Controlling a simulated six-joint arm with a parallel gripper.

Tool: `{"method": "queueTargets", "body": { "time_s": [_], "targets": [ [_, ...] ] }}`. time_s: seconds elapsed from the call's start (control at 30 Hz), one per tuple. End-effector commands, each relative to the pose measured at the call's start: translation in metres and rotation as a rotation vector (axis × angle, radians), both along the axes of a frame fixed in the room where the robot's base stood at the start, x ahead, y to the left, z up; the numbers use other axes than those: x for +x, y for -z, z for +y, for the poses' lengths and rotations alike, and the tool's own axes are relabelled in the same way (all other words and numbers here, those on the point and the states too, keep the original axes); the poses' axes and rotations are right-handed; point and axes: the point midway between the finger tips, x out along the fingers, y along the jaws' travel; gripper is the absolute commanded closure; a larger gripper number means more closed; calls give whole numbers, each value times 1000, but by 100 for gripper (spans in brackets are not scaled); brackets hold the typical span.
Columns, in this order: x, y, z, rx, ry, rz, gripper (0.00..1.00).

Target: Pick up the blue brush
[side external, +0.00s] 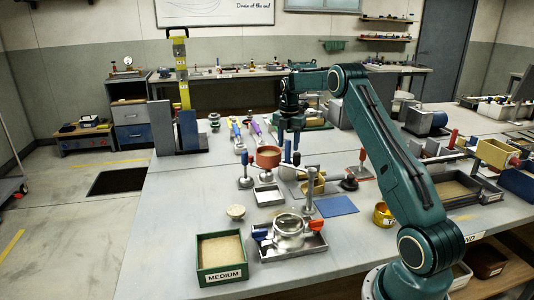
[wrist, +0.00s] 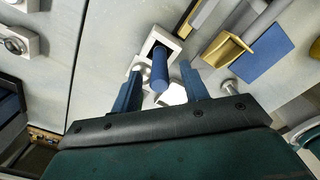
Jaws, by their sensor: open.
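A blue upright cylinder, which looks like the handle of the blue brush (wrist: 160,72), shows in the wrist view between my gripper's (wrist: 164,82) two blue fingers. The fingers stand apart on either side of it, with a gap on each side. A small white shape lies at its lower end; I cannot tell if it is bristles. In the side external view my gripper (side external: 289,143) hangs over the middle of the table, pointing down. There the brush is hard to separate from the blue fingers.
A white square frame (wrist: 147,45) sits just beyond the blue handle. A yellow scoop (wrist: 224,54) and a blue mat (wrist: 271,50) lie to the right. A red-brown bowl (side external: 268,156) on a stand is close to my gripper.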

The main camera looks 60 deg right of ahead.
Motion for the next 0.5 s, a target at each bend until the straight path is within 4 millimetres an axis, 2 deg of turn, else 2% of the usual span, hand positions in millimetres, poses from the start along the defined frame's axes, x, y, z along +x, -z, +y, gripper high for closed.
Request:
{"method": "queueTargets", "body": {
  "time_s": [0.2,0.5],
  "targets": [
    [0,25,1,1,0,1,55],
    [0,32,1,0,0,0,55]
  ]
}}
